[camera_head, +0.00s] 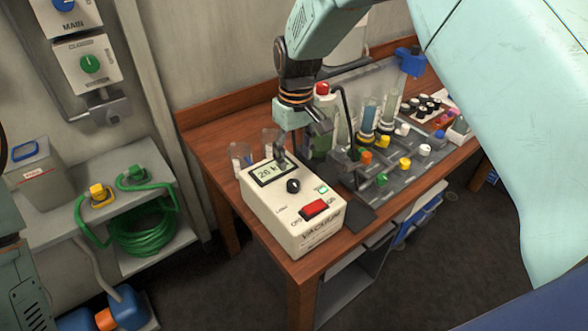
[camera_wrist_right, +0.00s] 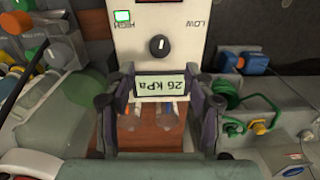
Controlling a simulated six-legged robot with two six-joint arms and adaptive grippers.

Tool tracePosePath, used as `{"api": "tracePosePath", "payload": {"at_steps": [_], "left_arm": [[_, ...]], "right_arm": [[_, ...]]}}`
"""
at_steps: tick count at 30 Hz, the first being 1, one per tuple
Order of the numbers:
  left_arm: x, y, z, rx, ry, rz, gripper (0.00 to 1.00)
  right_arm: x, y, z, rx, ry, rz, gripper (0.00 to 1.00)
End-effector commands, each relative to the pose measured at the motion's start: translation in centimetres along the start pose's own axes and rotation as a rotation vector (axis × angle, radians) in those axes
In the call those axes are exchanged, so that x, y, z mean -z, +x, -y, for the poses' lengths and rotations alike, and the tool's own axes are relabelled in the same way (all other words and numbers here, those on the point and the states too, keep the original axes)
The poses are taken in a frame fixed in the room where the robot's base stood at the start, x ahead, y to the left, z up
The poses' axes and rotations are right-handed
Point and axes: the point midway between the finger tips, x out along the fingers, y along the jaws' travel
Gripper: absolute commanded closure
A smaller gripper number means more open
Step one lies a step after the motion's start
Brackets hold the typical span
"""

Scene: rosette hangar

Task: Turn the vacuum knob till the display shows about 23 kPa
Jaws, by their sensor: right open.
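The cream vacuum box (camera_head: 262,203) stands on the wooden bench. Its black round knob (camera_head: 293,186) sits in front of the display (camera_head: 270,173). In the right wrist view the display (camera_wrist_right: 160,86) appears upside down and reads 26 kPa. The knob (camera_wrist_right: 160,46) there has a white pointer mark and lies between the words HIGH and LOW. My right gripper (camera_head: 301,143) is open and empty above the back of the box, apart from the knob. In the wrist view its fingers flank the display. My left gripper is not in view.
A red switch (camera_head: 314,209) and a small lit green indicator (camera_head: 322,189) are on the box. Glass beakers (camera_head: 242,157) stand behind it. A rack with coloured valves (camera_head: 404,163) and tall cylinders is close on the right. A side shelf (camera_head: 150,166) with a green hose is at left.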

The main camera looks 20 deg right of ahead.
Motion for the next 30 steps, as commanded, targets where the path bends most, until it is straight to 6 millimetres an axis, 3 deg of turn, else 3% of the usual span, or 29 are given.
{"api": "tracePosePath", "payload": {"at_steps": [3,9,30], "left_arm": [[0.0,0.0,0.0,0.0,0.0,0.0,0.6],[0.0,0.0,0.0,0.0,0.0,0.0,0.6],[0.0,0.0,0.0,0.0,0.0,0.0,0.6]], "right_arm": [[0.0,-2.0,0.0,0.0,0.0,-0.002,0.46],[0.0,-3.7,0.0,0.001,0.0,0.001,0.46],[-0.2,-3.9,0.0,0.001,0.0,0.001,0.46]]}}
